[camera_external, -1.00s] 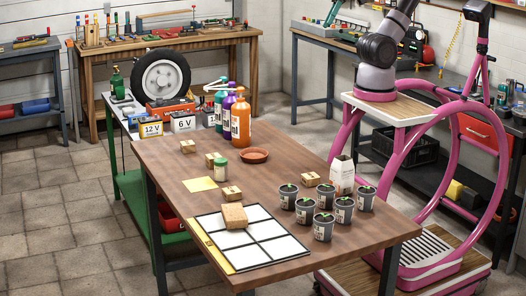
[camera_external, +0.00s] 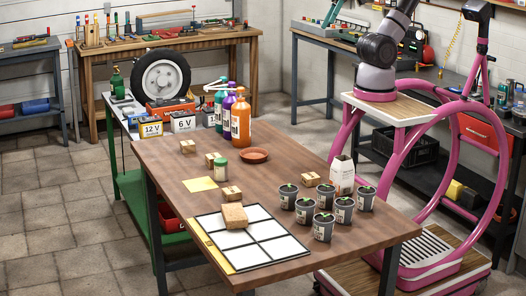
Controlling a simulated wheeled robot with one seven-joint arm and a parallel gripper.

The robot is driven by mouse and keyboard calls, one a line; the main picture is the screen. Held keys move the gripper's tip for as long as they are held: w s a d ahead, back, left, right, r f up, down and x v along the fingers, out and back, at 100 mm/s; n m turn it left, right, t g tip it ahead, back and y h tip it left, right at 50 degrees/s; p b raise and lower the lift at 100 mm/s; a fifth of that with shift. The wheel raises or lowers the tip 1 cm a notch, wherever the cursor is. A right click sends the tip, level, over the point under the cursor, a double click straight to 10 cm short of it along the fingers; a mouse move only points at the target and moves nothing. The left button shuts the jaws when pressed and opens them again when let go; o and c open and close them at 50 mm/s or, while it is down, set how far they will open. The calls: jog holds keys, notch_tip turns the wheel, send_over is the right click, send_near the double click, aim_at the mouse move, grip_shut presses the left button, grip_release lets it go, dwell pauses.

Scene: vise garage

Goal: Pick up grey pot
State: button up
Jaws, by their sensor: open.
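Several small grey pots with green seedlings stand upright in a cluster on the right part of the brown table. One grey pot (camera_external: 323,228) is at the front of the cluster, another grey pot (camera_external: 288,197) is at its back left, and one grey pot (camera_external: 365,199) is at the right. They stand close together. My arm shows only in its lower links at the top right. My gripper is outside the picture, and nothing touches the pots.
A white-gridded board (camera_external: 248,243) lies left of the pots with a tan block (camera_external: 234,216) on it. A white carton (camera_external: 342,175) and a small wooden block (camera_external: 310,179) stand just behind the pots. Bottles (camera_external: 241,122) and a terracotta saucer (camera_external: 254,155) are farther back.

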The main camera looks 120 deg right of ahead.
jog(key=w+a+m+g, duration=0.25)
jog(key=w+a, duration=0.25)
jog(key=w, duration=0.7)
jog(key=m+g, duration=0.5)
jog(key=m, duration=0.4)
send_over(289, 188)
jog(key=shift+h, duration=0.3)
jog(key=f, duration=4.1)
jog(key=shift+s+d, duration=0.1)
jog(key=shift+d, duration=0.15)
jog(key=shift+w+a+f, duration=0.1)
jog(key=shift+a+f, duration=0.1)
jog(key=shift+f, duration=1.15)
jog(key=shift+w+a+f, duration=0.1)
jog(key=shift+a+f, duration=0.05)
jog(key=shift+f, duration=1.2)
jog(key=shift+r, duration=0.1)
jog(key=c, duration=1.4)
